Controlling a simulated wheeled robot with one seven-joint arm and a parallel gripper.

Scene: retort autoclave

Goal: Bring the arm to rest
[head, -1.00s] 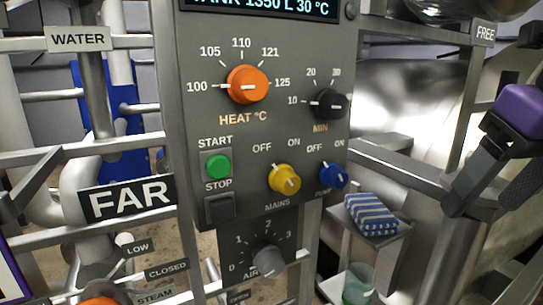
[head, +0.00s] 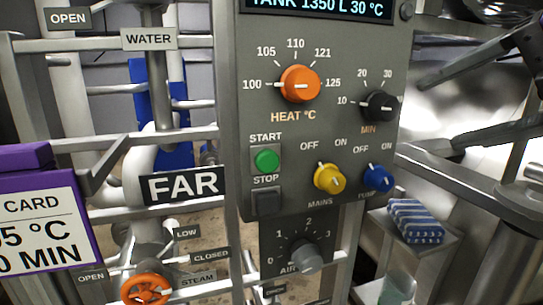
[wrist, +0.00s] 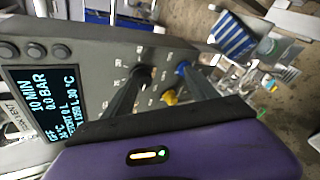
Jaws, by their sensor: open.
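My gripper (head: 424,122) reaches in from the right edge of the head view, with two dark fingers spread apart and nothing between them. Most of my arm is out of view.
The grey panel (head: 330,125) carries an orange heat knob (head: 300,84) at 100, a black minute knob (head: 380,106) near 10, yellow mains knob (head: 328,178) and blue pump knob (head: 378,177). A striped cloth (head: 414,220) lies on a shelf. Rails and an orange valve wheel (head: 145,289) are left.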

